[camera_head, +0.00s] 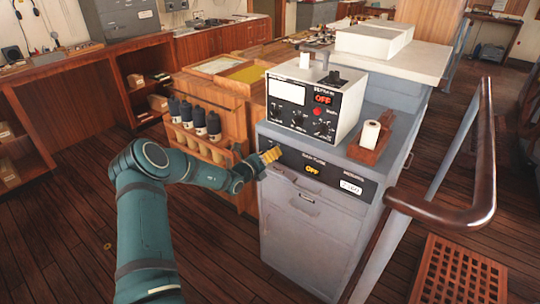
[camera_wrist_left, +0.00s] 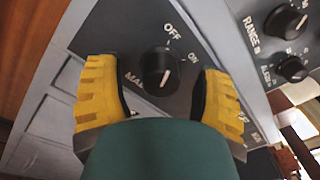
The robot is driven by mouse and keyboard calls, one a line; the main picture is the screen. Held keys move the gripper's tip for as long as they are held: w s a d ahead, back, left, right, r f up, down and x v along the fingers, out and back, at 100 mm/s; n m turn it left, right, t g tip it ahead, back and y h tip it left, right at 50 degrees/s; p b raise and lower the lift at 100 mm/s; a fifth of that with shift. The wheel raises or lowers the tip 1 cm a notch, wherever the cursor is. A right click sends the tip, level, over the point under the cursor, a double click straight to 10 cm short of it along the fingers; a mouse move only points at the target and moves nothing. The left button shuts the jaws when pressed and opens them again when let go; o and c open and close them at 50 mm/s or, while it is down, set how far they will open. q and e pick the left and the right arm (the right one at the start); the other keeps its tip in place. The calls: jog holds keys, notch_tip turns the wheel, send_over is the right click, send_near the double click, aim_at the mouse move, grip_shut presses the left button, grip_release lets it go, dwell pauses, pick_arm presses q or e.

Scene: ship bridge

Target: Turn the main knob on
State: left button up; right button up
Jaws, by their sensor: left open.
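The main knob (camera_wrist_left: 160,68) is a round black knob on a dark panel, with OFF and ON printed above it in the left wrist view. A pale mark shows on its face, but its exact setting is hard to read. My left gripper (camera_wrist_left: 158,75) is open, with one yellow finger on each side of the knob; whether either finger touches it is unclear. In the head view my left gripper (camera_head: 270,155) is at the left end of the cabinet's front panel (camera_head: 335,172) and hides the knob. The panel shows a yellow OFF (camera_head: 312,170). My right gripper is not in view.
A white instrument box (camera_head: 305,98) with a red OFF sign stands on the grey cabinet (camera_head: 300,235). A paper roll (camera_head: 370,134) in a wooden holder sits beside it. A handrail (camera_head: 440,212) stands at the right. A wooden bottle rack (camera_head: 195,142) stands left of the cabinet.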

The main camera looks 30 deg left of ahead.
pick_arm(q)
jog(key=shift+w, duration=0.1)
grip_shut()
jog(key=shift+r+m, duration=0.1)
jog(key=shift+m, duration=0.3)
jog(key=shift+m+p, duration=0.35)
jog(key=shift+m, duration=0.55)
jog(key=m, duration=0.2)
jog(key=shift+m, duration=0.3)
jog(key=m, duration=0.2)
jog(key=shift+m, duration=0.3)
jog(key=shift+m+y+b, duration=0.4)
jog(key=shift+m+b, duration=0.55)
jog(key=shift+m, duration=0.85)
